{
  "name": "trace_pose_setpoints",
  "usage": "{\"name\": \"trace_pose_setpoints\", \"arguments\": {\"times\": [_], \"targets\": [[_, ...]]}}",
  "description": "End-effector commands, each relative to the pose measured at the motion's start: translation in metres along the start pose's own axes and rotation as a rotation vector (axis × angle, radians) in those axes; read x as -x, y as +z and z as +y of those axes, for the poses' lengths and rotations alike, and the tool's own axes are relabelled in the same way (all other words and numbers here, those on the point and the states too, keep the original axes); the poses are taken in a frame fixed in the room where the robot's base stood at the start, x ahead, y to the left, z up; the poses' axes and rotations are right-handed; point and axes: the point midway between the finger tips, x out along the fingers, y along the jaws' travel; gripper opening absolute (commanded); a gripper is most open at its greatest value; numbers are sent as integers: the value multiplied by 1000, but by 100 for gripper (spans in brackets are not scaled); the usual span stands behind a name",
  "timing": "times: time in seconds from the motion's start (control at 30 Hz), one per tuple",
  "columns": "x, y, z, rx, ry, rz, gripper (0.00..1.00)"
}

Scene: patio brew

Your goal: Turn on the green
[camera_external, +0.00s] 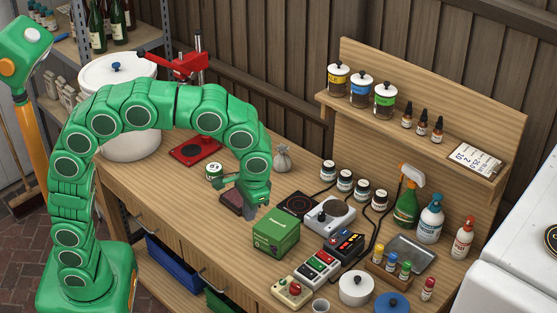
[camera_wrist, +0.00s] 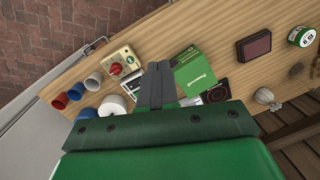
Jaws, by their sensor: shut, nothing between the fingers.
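A switch strip (camera_external: 319,266) with red, white and green coloured switches lies on the bench in the external view, right of the green box (camera_external: 276,237). I cannot tell the state of its green switch. My gripper (camera_external: 250,211) points down above the bench, behind and left of the green box, apart from the strip. In the wrist view my gripper (camera_wrist: 157,72) is shut and empty, with the green box (camera_wrist: 197,72) to its right. My fingers and wrist hide most of the strip there.
A beige box with a red knob (camera_external: 292,292) sits at the front, near a white pot (camera_external: 356,288). A dark button box (camera_external: 345,244) and a grey device (camera_external: 330,215) stand behind the strip. Bottles (camera_external: 408,207) stand at the right. The bench's left front is clear.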

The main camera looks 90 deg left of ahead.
Motion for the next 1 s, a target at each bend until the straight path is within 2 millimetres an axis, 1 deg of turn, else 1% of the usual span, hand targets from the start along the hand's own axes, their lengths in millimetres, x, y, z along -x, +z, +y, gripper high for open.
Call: {"name": "trace_pose_setpoints", "arguments": {"times": [0.03,0.1,0.37,0.5,0.8,1.0], "targets": [[-2,-10,4,12,-2,0,0],[-1,-22,9,31,-2,5,0],[-6,-65,28,101,-4,17,0],[-11,-87,37,139,-6,20,0],[-23,-132,57,220,-7,30,0],[-32,-158,69,266,-6,37,0]]}}
